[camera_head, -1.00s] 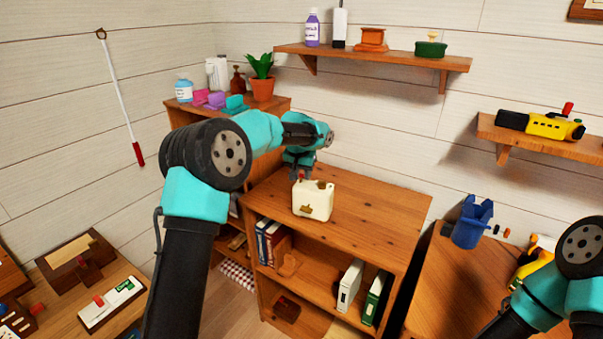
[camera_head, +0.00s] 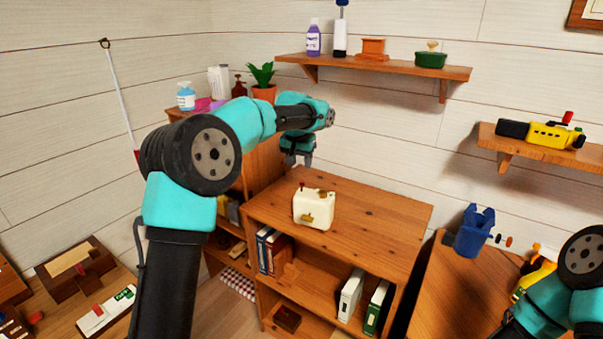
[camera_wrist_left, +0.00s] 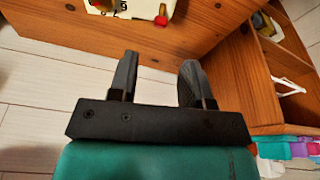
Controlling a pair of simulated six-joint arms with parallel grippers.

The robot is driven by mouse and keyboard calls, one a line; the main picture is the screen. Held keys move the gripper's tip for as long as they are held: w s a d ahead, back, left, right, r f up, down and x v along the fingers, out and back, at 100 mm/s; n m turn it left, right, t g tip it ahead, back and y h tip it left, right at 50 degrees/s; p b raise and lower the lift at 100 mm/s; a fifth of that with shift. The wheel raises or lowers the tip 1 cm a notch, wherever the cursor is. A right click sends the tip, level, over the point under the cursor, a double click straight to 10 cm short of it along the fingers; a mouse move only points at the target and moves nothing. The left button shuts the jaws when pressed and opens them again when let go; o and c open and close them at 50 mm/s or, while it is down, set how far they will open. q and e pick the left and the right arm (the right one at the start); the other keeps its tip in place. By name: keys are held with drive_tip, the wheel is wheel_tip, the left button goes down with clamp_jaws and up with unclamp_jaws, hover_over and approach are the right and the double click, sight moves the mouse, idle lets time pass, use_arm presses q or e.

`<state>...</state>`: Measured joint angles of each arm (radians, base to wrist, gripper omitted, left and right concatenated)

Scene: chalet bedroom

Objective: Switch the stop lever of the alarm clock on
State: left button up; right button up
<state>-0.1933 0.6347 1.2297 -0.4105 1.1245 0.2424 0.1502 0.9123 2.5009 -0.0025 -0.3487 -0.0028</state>
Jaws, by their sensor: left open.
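The alarm clock (camera_head: 314,209) is a cream box with brown-gold parts, standing on top of the wooden bookcase (camera_head: 370,215). A small red-tipped lever (camera_head: 301,185) sticks up at its top left. In the left wrist view part of the clock (camera_wrist_left: 130,8) with dark numerals shows at the top edge, with the red tip (camera_wrist_left: 161,20) beside it. My left gripper (camera_head: 299,162) is open and empty, above and behind the clock, apart from it. Its two fingers (camera_wrist_left: 157,65) show spread in the wrist view. My right gripper is out of view; only my right arm shows.
A taller cabinet behind my left arm holds a potted plant (camera_head: 263,78) and bottles. A wall shelf (camera_head: 400,68) hangs above, carrying a purple bottle (camera_head: 313,37) and other items. A lower table at right holds a blue container (camera_head: 474,230). The bookcase top right of the clock is clear.

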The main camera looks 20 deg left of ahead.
use_arm(q)
drive_tip(key=v, duration=0.8)
drive_tip(key=shift+r, duration=0.2)
